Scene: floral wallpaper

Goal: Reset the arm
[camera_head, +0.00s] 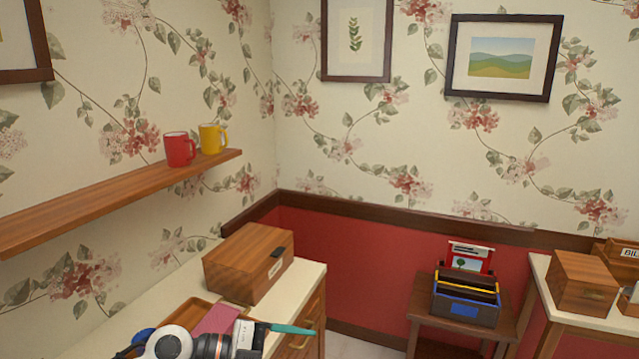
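My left arm, white with dark joints, comes in at the bottom left, over the front of the cream counter (115,325). My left gripper (254,334) is at its end, small and partly cut off by the lower edge. A teal, stick-like thing (291,329) shows right by its tip. I cannot tell whether it is held or lies behind the gripper. The finger opening does not show clearly. My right arm and gripper are not in view.
A wooden box (245,262) and a brown tray (188,313) sit on the counter. A shelf (95,207) above holds a red mug (179,149) and a yellow mug (211,139). A small table with an organizer (466,300) and a right-hand counter (541,268) stand farther off.

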